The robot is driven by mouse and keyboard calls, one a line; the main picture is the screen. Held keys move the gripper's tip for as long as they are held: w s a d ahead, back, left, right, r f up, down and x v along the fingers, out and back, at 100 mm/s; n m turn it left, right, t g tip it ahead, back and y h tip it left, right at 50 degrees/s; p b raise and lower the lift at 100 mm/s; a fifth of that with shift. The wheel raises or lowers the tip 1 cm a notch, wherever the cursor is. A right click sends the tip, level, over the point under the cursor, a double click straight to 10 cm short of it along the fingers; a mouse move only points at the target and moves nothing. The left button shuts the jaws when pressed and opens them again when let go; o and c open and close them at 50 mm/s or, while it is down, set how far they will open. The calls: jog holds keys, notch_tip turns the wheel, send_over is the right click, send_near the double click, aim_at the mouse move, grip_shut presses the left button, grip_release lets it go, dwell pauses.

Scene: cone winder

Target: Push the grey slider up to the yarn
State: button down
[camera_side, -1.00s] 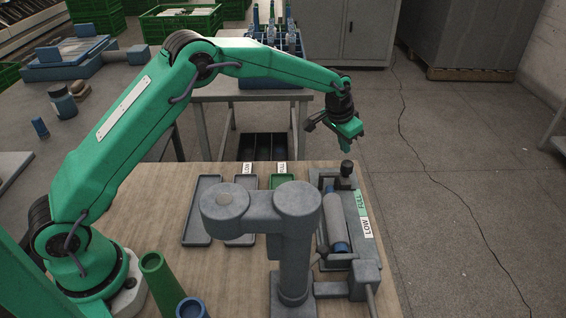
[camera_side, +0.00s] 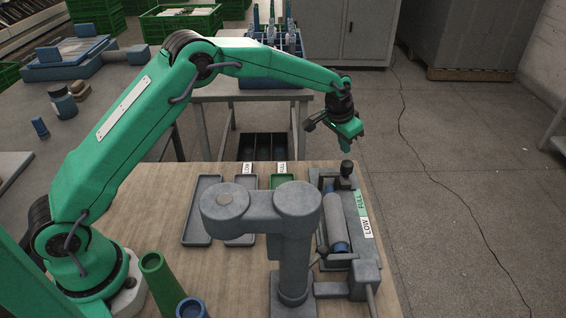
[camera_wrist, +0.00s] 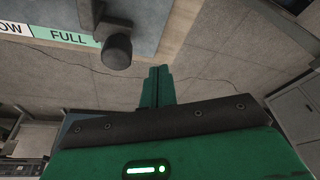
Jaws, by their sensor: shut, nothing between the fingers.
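The grey slider (camera_side: 347,182) with its dark round knob sits at the far end of the winder, beside the green FULL end of the scale. In the wrist view, the dark knob (camera_wrist: 117,50) shows next to the FULL label. The pale grey yarn (camera_side: 335,212) lies along the winder with a blue end piece at its near end. Whether the slider touches it I cannot tell. My gripper (camera_side: 346,145) is shut and empty, just above and beyond the knob. Its green fingertips (camera_wrist: 160,72) show in the wrist view, to the right of the knob and apart from it.
A grey post with a wide head (camera_side: 262,205) stands left of the winder and hides part of it. Grey trays (camera_side: 203,210) and a green tray (camera_side: 282,181) lie further left. Open floor lies beyond the table's right edge.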

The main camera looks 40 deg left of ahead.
jog(key=shift+f, duration=0.2)
dwell(0.3)
jog(key=shift+f, duration=1.5)
jog(key=shift+f, duration=0.1)
jog(key=shift+s+d, duration=0.15)
